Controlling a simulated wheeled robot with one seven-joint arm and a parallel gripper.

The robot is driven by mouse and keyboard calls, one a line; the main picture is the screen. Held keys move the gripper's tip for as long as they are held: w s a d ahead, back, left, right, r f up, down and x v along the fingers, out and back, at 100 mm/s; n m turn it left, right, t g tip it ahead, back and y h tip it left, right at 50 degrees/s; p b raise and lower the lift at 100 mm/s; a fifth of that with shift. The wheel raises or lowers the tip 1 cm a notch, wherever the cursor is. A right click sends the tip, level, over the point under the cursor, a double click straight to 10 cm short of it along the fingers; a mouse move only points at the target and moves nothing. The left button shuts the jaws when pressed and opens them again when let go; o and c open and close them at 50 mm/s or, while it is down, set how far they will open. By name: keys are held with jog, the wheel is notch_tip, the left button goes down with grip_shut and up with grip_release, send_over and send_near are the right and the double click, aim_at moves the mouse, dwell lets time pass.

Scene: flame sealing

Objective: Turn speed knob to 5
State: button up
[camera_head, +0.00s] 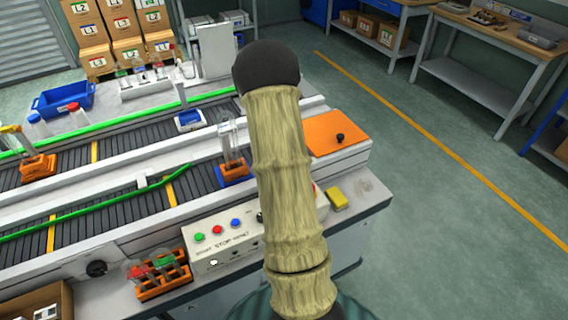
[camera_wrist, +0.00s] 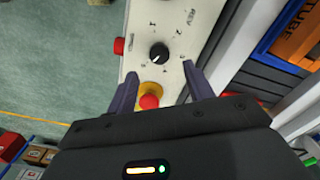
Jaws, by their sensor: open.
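In the wrist view a round black knob (camera_wrist: 159,53) with a pale pointer mark sits on a white panel (camera_wrist: 142,40). The digits 1 and 2 are printed near it, with a short word too small to read surely. I cannot tell its exact setting. My gripper (camera_wrist: 159,72) is open over the panel, its two dark fingers on either side of the knob's lower end, apart from it and empty. In the head view the panel (camera_head: 217,248) with green, red and blue buttons is partly hidden by my arm, which also hides my gripper. Another black knob (camera_head: 96,268) is at lower left.
A red mushroom button (camera_wrist: 149,101) on a yellow ring lies close between my fingers; a red button (camera_wrist: 119,46) is at the panel's side. An orange rack (camera_head: 160,278) of tubes stands left of the panel. A yellow block (camera_head: 337,198) lies to the right.

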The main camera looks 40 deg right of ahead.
notch_tip(320, 180, up, 11)
jog(key=shift+b, duration=0.3)
jog(key=shift+a+r, duration=0.1)
dwell(0.4)
jog(key=s+a+r+n+t, duration=0.1)
jog(key=s+a+n, duration=0.2)
jog(key=a+n, duration=0.4)
jog(key=s+a+r+n+t, duration=0.1)
jog(key=s+a+n, duration=0.3)
jog(key=a, duration=1.4)
jog(key=n, duration=0.3)
jog(key=shift+s+a+r+n+t, duration=0.25)
jog(key=shift+s+a+n+t, duration=0.05)
jog(key=shift+a+n, duration=0.1)
